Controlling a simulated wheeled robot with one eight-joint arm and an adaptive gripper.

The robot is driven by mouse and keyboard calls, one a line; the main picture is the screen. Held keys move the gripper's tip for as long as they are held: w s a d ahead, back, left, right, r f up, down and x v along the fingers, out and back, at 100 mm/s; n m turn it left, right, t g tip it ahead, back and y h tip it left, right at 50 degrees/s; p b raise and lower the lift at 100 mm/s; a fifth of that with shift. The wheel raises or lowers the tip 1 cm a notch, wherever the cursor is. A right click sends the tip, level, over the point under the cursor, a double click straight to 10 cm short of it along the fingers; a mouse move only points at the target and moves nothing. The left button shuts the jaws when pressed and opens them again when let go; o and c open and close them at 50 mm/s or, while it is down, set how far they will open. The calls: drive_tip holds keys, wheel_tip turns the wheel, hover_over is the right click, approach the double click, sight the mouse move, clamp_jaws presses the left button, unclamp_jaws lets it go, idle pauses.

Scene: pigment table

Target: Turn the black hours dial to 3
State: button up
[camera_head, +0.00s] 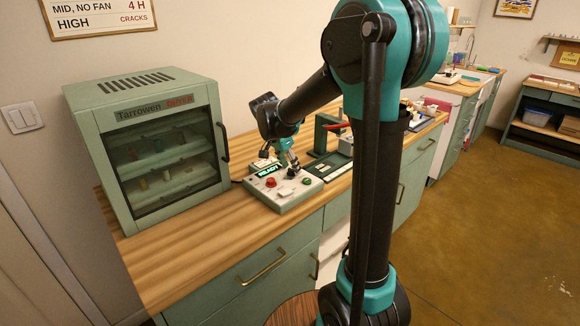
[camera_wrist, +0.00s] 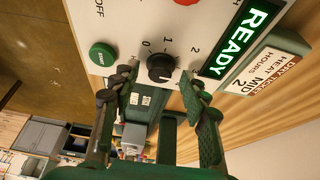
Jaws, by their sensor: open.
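The black hours dial (camera_wrist: 161,68) is a small round knob on the pale control panel (camera_wrist: 120,22), with printed marks 0, 1 and 2 beside it. I cannot clearly read where its pointer stands. My gripper (camera_wrist: 158,78) is open, with one fingertip on each side of the dial and gaps visible between fingers and knob. In the head view my gripper (camera_head: 291,170) reaches down over the control box (camera_head: 285,196), and it hides the dial there. The green display (camera_wrist: 240,38) reads READY.
A green button (camera_wrist: 102,55) and a red button (camera_head: 271,182) are on the panel. A ticket (camera_wrist: 267,65) beside it seems to read heat mid, hours 2. A green drying cabinet (camera_head: 150,150) stands left on the wooden counter (camera_head: 200,255), whose front is clear.

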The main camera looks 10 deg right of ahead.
drive_tip(key=v, duration=1.2)
drive_tip(key=shift+f, duration=0.1)
